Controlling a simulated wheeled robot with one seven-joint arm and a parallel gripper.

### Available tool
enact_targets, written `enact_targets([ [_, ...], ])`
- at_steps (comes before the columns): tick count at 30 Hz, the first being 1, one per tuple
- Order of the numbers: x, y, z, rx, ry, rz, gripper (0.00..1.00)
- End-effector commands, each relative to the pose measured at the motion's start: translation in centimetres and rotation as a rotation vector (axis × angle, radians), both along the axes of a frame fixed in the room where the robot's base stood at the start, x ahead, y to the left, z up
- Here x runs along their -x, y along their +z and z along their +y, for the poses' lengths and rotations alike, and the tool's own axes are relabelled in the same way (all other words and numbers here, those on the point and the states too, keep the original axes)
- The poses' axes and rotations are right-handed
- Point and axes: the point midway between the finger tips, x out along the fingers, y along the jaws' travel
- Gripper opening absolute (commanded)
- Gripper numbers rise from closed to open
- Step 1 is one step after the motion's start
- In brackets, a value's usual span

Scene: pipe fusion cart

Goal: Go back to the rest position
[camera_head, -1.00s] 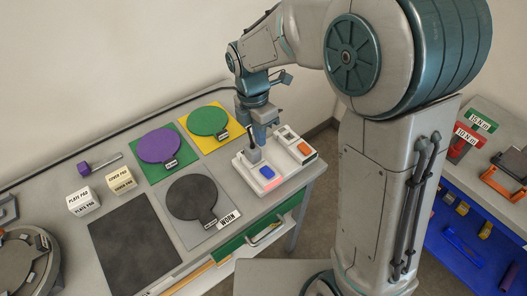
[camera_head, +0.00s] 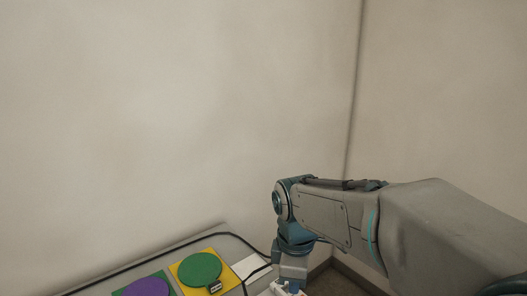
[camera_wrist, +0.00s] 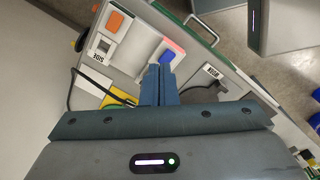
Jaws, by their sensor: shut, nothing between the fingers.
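My gripper (camera_wrist: 159,85) shows in the wrist view with its two fingers together and nothing between them. It is above the white tray (camera_wrist: 131,45) that holds a blue block and an orange block. In the head view my arm reaches in from the right and its wrist points down at the table's right end. The fingertips are below the bottom edge of the head view.
The table's (camera_head: 228,240) far end carries a green disc (camera_head: 200,268) on a yellow plate and a purple disc (camera_head: 147,287). Bare walls stand behind and to the right. A dark cable runs along the table's back.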

Motion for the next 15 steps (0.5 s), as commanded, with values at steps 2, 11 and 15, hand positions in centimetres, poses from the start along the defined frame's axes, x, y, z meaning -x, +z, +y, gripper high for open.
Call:
enact_targets([
  [2, 1.5, 0.5, -1.9, -0.025, -0.203, -0.049, 0.00],
  [11, 7.0, 0.6, -7.0, -0.172, -0.960, -0.197, 0.00],
  [15, 8.8, 0.2, -8.3, -0.235, -1.197, -0.236, 0.00],
])
